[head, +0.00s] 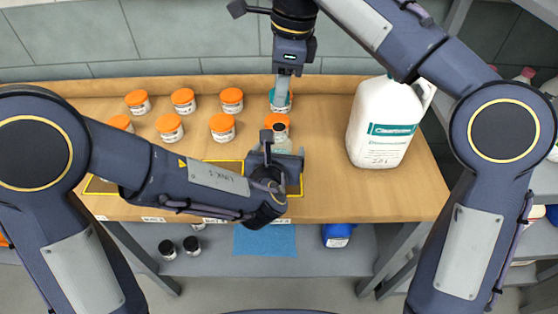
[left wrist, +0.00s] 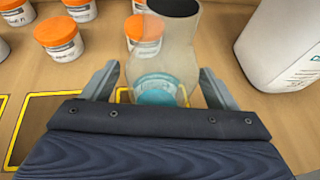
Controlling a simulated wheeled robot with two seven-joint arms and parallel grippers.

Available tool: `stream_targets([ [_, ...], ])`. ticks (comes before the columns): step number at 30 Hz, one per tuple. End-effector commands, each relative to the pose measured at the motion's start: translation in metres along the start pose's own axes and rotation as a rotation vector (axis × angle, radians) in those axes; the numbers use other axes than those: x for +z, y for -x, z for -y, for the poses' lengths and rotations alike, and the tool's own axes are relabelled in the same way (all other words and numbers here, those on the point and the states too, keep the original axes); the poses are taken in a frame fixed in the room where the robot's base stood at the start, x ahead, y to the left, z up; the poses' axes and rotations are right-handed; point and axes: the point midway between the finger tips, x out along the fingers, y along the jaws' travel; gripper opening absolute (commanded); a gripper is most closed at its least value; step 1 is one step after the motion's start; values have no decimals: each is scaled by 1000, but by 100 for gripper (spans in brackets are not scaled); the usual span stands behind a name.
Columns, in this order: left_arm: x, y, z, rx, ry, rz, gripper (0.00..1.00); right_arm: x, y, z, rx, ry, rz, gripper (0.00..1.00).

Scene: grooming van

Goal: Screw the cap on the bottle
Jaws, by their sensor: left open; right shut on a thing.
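A clear, translucent bottle (head: 282,145) with teal at its base stands between the spread fingers of my open left gripper (head: 275,155). The left wrist view shows the bottle (left wrist: 163,60) between both fingers, apart from them. A dark round shape (left wrist: 172,7) is at its top; I cannot tell whether it is the mouth or a cap. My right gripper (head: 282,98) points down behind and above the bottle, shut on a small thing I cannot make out. I cannot make out the cap clearly; the fingers may hide it.
Several orange-lidded jars (head: 222,126) stand to the left, one (head: 276,121) close behind the bottle. A large white jug (head: 382,125) stands at the right. Yellow outlines (left wrist: 60,94) mark the wooden bench (head: 325,185).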

Motion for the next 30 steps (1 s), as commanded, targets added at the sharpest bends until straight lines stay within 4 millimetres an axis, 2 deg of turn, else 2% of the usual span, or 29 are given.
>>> stream_targets([
  [3,0,0,0,0,0,0,79,0,0,0,0,0,0,13],
  [18,0,0,0,0,0,-1,14,0,0,0,0,0,0,13],
  [22,0,0,0,0,0,-1,13,-1,-6,0,1,0,-2,13],
  [30,0,0,0,0,0,0,13,-6,-43,-1,2,1,-1,13],
])
